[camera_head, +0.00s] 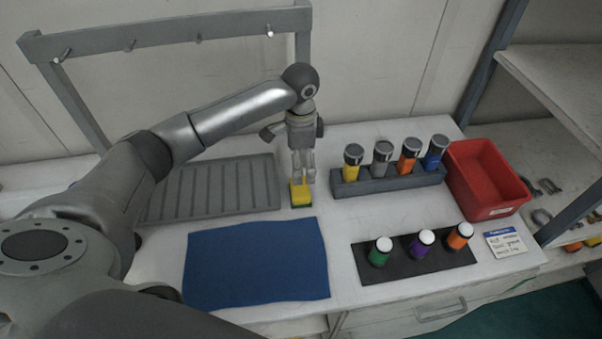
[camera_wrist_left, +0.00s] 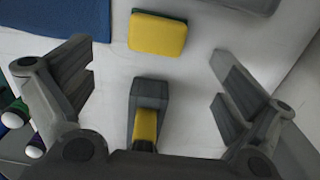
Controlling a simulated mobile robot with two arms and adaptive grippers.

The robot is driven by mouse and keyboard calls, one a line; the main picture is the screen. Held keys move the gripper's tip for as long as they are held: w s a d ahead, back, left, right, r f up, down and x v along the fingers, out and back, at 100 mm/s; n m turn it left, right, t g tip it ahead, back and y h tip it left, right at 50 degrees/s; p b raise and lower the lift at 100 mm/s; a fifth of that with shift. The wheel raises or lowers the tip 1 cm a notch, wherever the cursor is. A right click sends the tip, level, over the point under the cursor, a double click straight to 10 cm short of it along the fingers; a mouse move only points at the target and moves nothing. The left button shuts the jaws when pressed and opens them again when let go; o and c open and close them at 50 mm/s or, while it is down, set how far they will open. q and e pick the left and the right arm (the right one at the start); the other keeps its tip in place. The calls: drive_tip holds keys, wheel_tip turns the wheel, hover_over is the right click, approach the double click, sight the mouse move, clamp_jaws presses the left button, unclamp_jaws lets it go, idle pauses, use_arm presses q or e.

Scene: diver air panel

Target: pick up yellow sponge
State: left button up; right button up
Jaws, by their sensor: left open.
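The yellow sponge (camera_head: 300,191) with a green underside lies flat on the white worktop, between the grooved drainer and the bottle rack. It also shows in the left wrist view (camera_wrist_left: 157,34), at top centre. My left gripper (camera_head: 304,177) points down just above and behind the sponge in the head view. No contact with the sponge shows. My right gripper is not in view.
A dark rack (camera_head: 390,182) with several capped bottles stands close right of the gripper. A blue mat (camera_head: 256,262) lies in front, a grey drainer (camera_head: 212,188) to the left. A red bin (camera_head: 487,178) and a black mat (camera_head: 414,261) with three bottles are at right.

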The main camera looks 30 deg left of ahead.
use_arm(q)
hover_over(300, 187)
wheel_tip(300, 187, down, 4)
drive_tip(key=shift+f+p, duration=0.25)
drive_tip(key=shift+p, duration=0.2)
wheel_tip(300, 187, down, 5)
drive_tip(key=shift+r+p, duration=0.1)
drive_tip(key=shift+p, duration=0.9)
drive_tip(key=shift+f, duration=0.55)
drive_tip(key=shift+c, duration=0.9)
drive_tip(key=c, duration=1)
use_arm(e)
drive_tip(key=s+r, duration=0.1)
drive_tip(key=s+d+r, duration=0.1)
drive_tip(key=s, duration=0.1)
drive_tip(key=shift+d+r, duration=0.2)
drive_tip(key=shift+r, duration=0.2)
